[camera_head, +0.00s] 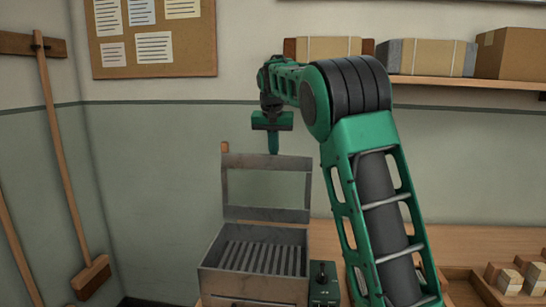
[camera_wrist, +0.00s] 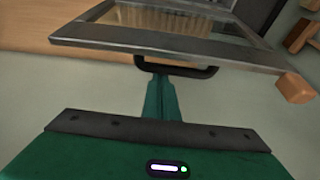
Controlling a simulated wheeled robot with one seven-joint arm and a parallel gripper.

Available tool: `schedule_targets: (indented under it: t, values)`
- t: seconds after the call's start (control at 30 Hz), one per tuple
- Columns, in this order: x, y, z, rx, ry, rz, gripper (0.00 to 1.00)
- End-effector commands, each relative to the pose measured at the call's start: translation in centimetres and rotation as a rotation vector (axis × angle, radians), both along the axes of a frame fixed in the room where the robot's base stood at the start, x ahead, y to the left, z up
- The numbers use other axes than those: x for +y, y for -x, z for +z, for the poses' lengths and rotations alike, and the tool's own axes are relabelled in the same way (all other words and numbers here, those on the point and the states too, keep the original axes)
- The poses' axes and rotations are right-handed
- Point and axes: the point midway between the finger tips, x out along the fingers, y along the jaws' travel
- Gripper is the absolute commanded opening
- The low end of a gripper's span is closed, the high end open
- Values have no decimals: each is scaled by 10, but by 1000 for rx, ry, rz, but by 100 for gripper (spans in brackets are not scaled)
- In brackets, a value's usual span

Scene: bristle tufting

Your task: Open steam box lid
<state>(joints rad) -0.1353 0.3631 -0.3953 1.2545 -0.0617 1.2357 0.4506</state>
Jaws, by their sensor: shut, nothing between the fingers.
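The steam box (camera_head: 255,286) is a grey metal box with a slatted rack inside, standing at the lower middle of the head view. Its lid (camera_head: 266,214), a metal frame with a clear window, stands raised and roughly upright at the box's back edge. In the wrist view the lid (camera_wrist: 180,47) crosses the top, with a dark bar handle (camera_wrist: 178,70) on its near edge. My gripper (camera_head: 273,152) is shut and empty at the lid's top edge. In the wrist view its fingertips (camera_wrist: 161,80) are close to the handle; whether they touch is unclear.
A small control box (camera_head: 323,283) stands right of the steam box. A wooden tray (camera_head: 487,292) with wood blocks (camera_head: 510,280) is at the lower right. A wooden block (camera_head: 225,147) shows beside the lid's top left corner. A shelf with boxes (camera_head: 430,57) hangs behind my arm.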

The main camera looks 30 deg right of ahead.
Motion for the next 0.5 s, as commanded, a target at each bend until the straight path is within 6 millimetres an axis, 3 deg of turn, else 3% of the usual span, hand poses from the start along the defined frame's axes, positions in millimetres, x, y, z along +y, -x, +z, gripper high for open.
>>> schedule_targets:
  t: [0.13, 0.5]
  values:
    - [6, 8, 2, 1, 0, 1, 0]
    - [6, 9, 3, 0, 0, 0, 0]
